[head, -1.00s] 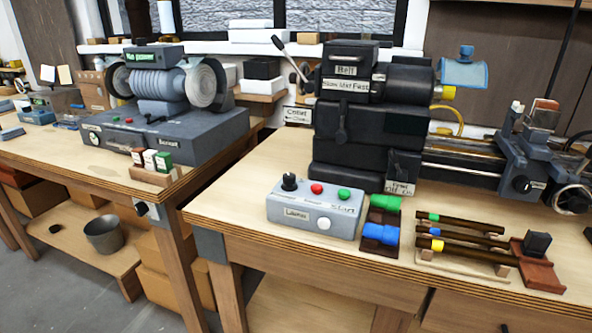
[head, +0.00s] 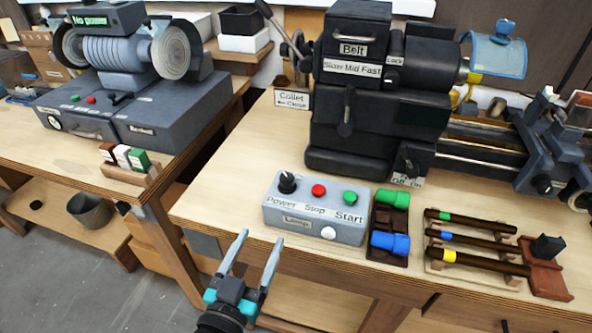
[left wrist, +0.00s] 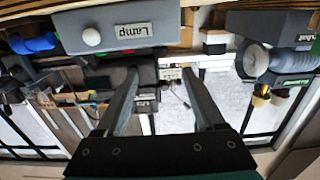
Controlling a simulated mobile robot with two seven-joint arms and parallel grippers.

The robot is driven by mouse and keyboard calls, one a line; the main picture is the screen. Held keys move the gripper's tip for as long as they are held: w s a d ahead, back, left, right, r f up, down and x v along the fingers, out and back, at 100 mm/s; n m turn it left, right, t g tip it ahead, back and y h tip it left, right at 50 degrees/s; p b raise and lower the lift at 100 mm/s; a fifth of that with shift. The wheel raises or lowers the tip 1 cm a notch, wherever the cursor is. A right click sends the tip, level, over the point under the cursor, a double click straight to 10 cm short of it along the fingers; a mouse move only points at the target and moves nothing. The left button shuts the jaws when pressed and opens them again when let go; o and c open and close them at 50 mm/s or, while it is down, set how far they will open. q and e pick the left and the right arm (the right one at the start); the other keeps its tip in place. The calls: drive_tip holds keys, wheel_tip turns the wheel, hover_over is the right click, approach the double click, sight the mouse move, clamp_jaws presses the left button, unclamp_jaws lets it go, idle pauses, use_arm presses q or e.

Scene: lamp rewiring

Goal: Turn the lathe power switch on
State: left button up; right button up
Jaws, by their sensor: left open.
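The grey control box (head: 316,230) stands at the front left of the lathe bench. Its black knob (head: 287,183), labelled Power, is on the top at the left, beside a red Stop button (head: 319,190) and a green Start button (head: 350,198). The lathe (head: 375,90) stands behind it. My left gripper (head: 257,240) is open and empty, in front of the box and apart from the knob. In the left wrist view, the box (left wrist: 120,28) appears upside down beyond my open fingers (left wrist: 160,80); its knob is not clear there. My right gripper is not in view.
Right of the box are a holder with green and blue pieces (head: 391,243) and a rack of dark rods (head: 470,242). A grinder (head: 135,58) stands on the left bench. The bench top (head: 222,195) left of the box is bare.

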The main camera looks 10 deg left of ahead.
sight(285, 185)
use_arm(q)
drive_tip(key=w, duration=1)
drive_tip(key=w+r, duration=0.1)
drive_tip(key=w, duration=0.4)
drive_tip(key=shift+w+d, duration=0.15)
drive_tip(key=shift+d, duration=0.15)
clamp_jaws()
idle(0.3)
